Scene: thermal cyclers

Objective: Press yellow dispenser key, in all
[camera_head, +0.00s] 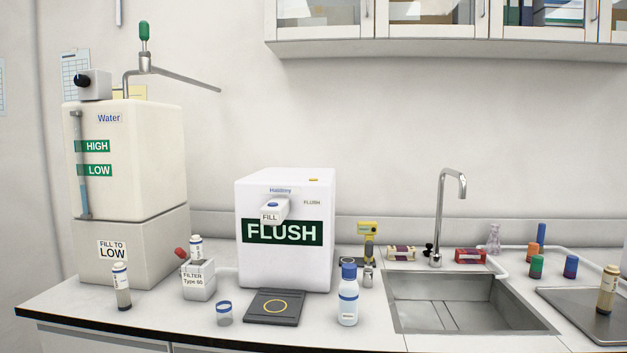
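The white dispenser (318,240) stands on the counter near the middle, with a green FLUSH label on its front. A dark pad (273,319) with a yellow ring lies in front of the dispenser. Neither of my grippers is in view.
A large water tank (150,160) stands at left, with a filter holder (199,290) beside it. A blue-capped bottle (348,310) and a small cup (224,318) flank the pad. A yellow device (367,231) stands behind the bottle. A sink (460,303) is at right.

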